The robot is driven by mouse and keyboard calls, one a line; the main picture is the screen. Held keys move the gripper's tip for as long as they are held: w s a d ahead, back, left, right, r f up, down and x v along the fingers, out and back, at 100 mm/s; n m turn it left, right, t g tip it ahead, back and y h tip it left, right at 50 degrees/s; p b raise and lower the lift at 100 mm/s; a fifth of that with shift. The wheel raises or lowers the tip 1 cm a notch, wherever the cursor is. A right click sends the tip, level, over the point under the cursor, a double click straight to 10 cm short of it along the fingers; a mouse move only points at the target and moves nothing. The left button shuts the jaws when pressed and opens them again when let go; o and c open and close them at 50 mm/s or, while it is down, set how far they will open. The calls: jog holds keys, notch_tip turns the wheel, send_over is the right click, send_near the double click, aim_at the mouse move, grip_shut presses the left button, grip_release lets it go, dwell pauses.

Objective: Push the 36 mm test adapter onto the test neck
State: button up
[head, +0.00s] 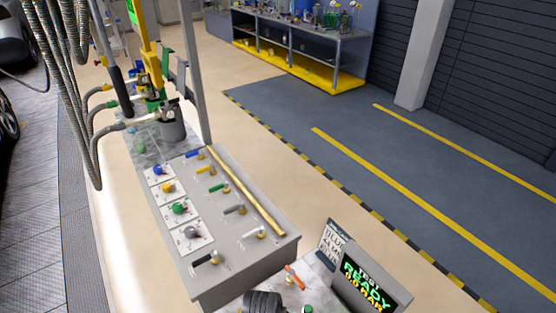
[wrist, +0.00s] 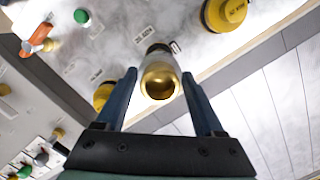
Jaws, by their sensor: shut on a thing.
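My gripper (wrist: 160,78) shows in the wrist view, its two blue fingers on either side of a brass cylinder, the adapter (wrist: 160,82). It is shut on the adapter, whose round open end faces the camera. A paler, silvery part (wrist: 158,49) shows just beyond the brass. I cannot tell whether it belongs to the adapter or is the test neck, nor whether the two touch. In the head view I cannot clearly make out the gripper's fingers, the adapter or the neck at the bottom edge.
A display (head: 370,278) reading "TEST READY" stands on the bench. An orange lever (head: 293,276) and a green knob (head: 307,309) are near it. Yellow round parts (wrist: 230,12) flank the adapter in the wrist view. A grey valve panel (head: 225,215) lies to the left.

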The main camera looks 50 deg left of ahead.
jog(key=shift+f+b, duration=1.65)
jog(key=shift+f, duration=1)
jog(key=shift+p, duration=0.75)
jog(key=shift+f+b, duration=1.05)
jog(key=shift+f, duration=0.6)
jog(key=o, duration=1.5)
jog(key=r, duration=0.4)
jog(key=r+b, duration=0.1)
jog(key=r, duration=0.3)
jog(key=s+a+r+b, duration=0.1)
jog(key=r, duration=0.4)
jog(key=shift+a, duration=0.1)
jog(key=shift+f, duration=0.1)
